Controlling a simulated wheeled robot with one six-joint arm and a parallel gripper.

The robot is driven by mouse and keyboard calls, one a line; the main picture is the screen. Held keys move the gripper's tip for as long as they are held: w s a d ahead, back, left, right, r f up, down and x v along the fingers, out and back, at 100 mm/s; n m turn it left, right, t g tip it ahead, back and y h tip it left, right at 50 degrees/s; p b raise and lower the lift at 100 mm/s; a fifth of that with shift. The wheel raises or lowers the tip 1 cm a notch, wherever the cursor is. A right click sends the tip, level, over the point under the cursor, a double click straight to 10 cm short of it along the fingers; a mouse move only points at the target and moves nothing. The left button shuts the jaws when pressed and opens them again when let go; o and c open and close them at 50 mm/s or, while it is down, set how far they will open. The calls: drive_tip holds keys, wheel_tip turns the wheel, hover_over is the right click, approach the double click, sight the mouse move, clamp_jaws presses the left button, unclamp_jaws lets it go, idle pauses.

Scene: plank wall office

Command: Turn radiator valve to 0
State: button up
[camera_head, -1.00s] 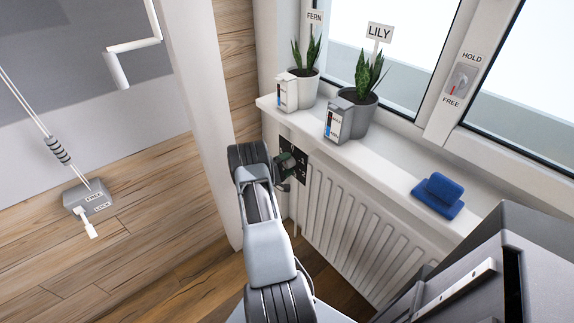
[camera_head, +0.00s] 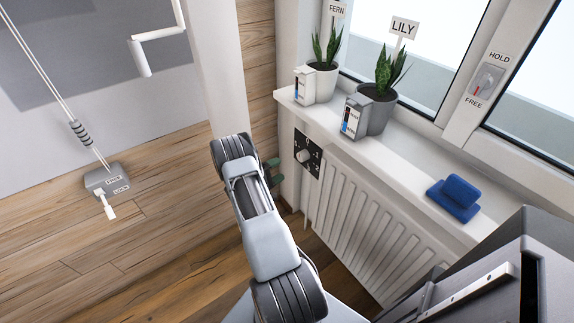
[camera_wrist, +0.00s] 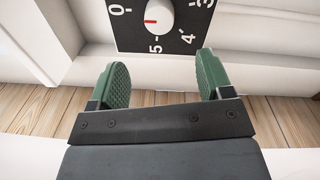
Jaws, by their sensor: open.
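The radiator valve is a round white knob (camera_wrist: 160,15) on a black dial plate (camera_wrist: 128,34) with white numbers. A red mark on the knob's left side in the wrist view lies between the 0 and the 5; the knob's top is cut off there. In the head view, the knob (camera_head: 304,156) is uncovered on its plate above the radiator's left end. My gripper (camera_wrist: 161,72) has green pads, spread wide and empty. It is apart from the knob, which lies beyond the fingertips. In the head view, my gripper (camera_head: 271,172) is left of the plate.
The white radiator (camera_head: 368,232) runs right under the sill (camera_head: 395,168). The sill holds the fern pot (camera_head: 322,80), the lily pot (camera_head: 378,112), two small boxes and a blue item (camera_head: 455,197).

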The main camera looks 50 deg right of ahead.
drive_tip(key=shift+v, duration=0.95)
